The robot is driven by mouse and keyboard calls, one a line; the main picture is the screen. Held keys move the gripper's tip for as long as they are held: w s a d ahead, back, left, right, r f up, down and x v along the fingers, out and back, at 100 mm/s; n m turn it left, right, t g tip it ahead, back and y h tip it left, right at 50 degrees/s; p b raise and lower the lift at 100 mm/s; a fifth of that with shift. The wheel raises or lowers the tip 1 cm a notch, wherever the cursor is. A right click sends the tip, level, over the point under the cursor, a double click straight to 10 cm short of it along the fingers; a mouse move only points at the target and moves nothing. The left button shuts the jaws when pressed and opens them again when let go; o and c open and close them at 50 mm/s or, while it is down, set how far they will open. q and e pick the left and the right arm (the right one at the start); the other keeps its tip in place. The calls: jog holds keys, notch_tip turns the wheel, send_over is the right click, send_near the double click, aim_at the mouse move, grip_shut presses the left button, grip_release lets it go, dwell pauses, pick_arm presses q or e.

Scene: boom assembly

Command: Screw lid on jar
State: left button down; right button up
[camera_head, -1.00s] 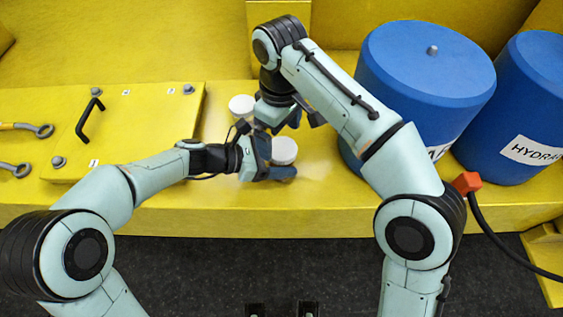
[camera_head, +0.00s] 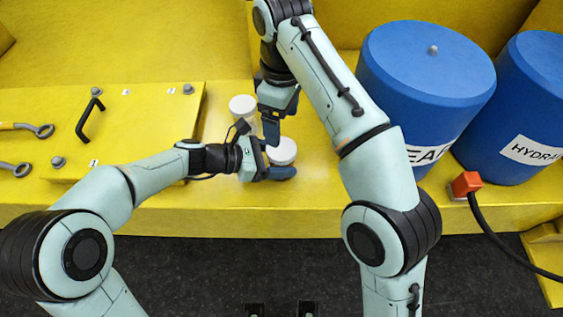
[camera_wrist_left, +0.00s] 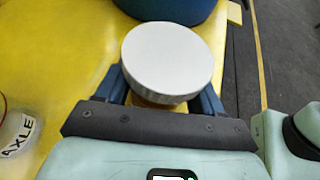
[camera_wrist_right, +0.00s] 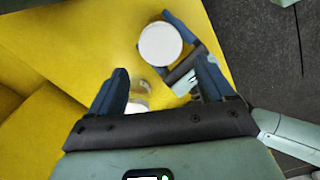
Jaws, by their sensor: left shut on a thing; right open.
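A jar with a white ribbed lid (camera_head: 282,151) stands near the front of the yellow deck. My left gripper (camera_head: 278,162) is shut around the jar, with one finger on each side. In the left wrist view, the lid (camera_wrist_left: 168,58) sits on top of the jar, and a little of the amber jar body (camera_wrist_left: 155,101) shows below it. I cannot tell how tightly it is threaded. My right gripper (camera_head: 271,140) is open and empty, just behind and left of the lid. In the right wrist view, the lid (camera_wrist_right: 160,44) lies beyond its spread fingers.
A second white-topped container (camera_head: 242,105) stands behind; the left wrist view shows one labelled AXLE (camera_wrist_left: 20,135). Large blue drums (camera_head: 425,75) stand right. A raised yellow plate with a black handle (camera_head: 90,118) lies left. The front edge of the deck is clear.

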aim_at(282, 148)
jog(key=shift+r, duration=0.15)
jog(key=shift+f, duration=4)
jog(key=c, duration=0.9)
jog(key=m, duration=0.3)
